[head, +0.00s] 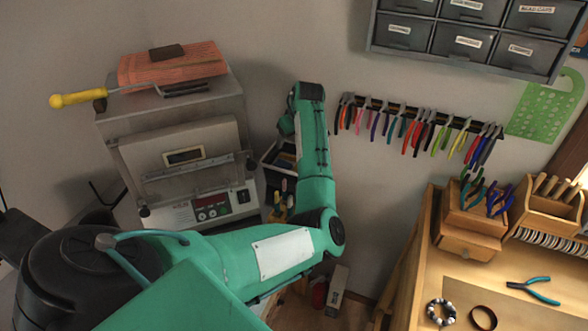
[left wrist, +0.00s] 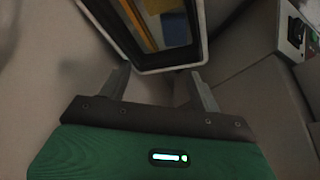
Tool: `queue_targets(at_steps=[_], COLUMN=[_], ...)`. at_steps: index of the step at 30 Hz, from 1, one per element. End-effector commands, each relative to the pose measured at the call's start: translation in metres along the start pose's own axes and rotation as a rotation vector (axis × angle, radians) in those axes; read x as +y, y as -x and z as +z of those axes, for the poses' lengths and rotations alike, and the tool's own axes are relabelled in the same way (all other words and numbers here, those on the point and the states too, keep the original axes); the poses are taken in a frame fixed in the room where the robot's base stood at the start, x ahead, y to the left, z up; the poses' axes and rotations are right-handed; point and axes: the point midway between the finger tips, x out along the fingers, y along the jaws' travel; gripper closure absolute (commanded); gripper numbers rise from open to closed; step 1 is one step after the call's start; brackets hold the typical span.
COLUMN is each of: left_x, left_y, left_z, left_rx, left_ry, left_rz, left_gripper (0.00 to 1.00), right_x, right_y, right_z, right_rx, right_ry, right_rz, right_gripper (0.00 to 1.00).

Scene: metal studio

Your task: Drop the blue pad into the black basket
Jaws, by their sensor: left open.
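My left gripper (left wrist: 161,85) is open, with nothing between its fingers in the left wrist view. Its fingertips are just short of a dark container with a pale rim (left wrist: 172,69), which looks like the black basket. Inside the container lie a flat blue piece (left wrist: 175,28), which may be the blue pad, and a yellow-brown strip (left wrist: 136,20). In the head view the container (head: 270,152) shows partly behind my left arm, between the grey machine and the wall. My left fingertips are hidden there. My right gripper is not in view.
A grey machine (head: 190,135) stands left of my forearm, with an orange block and a yellow-handled tool on top. A pliers rack (head: 420,117) hangs on the wall at right, below labelled drawers (head: 465,38). A wooden bench (head: 450,275) with tools stands at lower right.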

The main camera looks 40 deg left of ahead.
Motion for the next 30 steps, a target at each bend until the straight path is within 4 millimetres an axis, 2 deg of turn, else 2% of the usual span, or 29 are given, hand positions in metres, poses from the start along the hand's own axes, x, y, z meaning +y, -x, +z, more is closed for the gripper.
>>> queue_targets(at_steps=[9,15,21,30], left_x=[0.001,0.001,0.000,0.000], left_y=[0.069,0.105,0.120,0.121], left_z=[0.002,0.001,0.000,0.000], left_rx=[0.002,0.001,0.000,0.000], left_ry=[0.002,0.001,0.001,0.000], left_rz=[0.006,0.003,0.001,0.001], left_gripper=[0.36,0.36,0.36,0.36], right_x=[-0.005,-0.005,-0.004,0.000], right_y=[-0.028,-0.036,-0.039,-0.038], right_z=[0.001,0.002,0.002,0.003], right_rx=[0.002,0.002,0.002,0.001], right_ry=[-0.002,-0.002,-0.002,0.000], right_rz=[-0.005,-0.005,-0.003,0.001], right_gripper=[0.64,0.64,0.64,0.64])
